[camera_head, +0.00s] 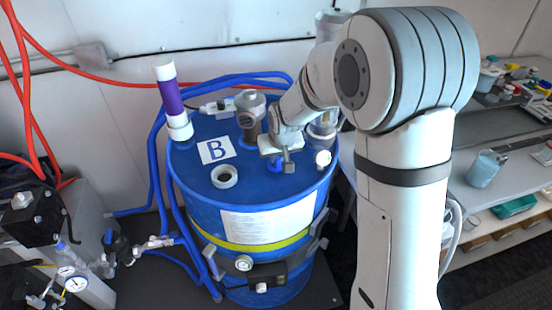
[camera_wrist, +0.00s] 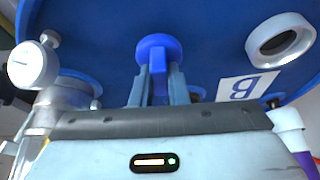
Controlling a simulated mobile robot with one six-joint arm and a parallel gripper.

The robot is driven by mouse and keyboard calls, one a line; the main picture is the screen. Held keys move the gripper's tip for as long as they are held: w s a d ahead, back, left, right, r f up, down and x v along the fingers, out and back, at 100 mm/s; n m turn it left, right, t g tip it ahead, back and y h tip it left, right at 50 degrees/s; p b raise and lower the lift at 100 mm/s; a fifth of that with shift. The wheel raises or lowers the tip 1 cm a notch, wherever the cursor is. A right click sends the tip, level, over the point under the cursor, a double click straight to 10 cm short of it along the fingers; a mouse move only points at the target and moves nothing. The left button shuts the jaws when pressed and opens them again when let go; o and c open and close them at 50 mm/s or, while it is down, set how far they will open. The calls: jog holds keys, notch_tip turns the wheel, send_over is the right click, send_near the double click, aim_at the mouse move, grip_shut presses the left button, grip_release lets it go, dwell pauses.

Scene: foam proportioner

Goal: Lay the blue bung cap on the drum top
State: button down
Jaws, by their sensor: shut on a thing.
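The blue bung cap (camera_wrist: 157,48) shows in the wrist view as a round blue disc with an upright grip tab. My gripper (camera_wrist: 159,84) is shut on that tab, one grey finger on each side. In the head view my gripper (camera_head: 281,164) is low over the right-hand part of the blue drum's top (camera_head: 248,188). The cap (camera_head: 276,168) shows only partly there, beneath the fingers. It is close to the drum top; I cannot tell whether it touches. The drum top also fills the back of the wrist view (camera_wrist: 215,45).
An open white-rimmed bung hole (camera_head: 224,177) lies left of my gripper, near the "B" label (camera_head: 216,150). A grey fitting (camera_head: 250,115), a white-and-purple tube (camera_head: 171,100) and a gauge fitting (camera_head: 323,157) stand on the drum. Blue hoses run around its left side.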

jog(key=shift+f, duration=0.8)
jog(key=shift+f, duration=0.25)
jog(key=c, duration=1.4)
grip_release()
jog(key=shift+r, duration=0.1)
jog(key=shift+r, duration=0.45)
jog(key=b+v, duration=0.1)
jog(key=v, duration=1)
jog(key=s+d+r+m, duration=0.1)
jog(key=s+d, duration=0.6)
jog(key=s, duration=0.4)
jog(key=s+d+r+m+g+h, duration=0.1)
jog(key=s+d+m, duration=0.1)
jog(key=s+d, duration=0.6)
jog(key=s, duration=0.3)
jog(key=shift+s+r, duration=0.2)
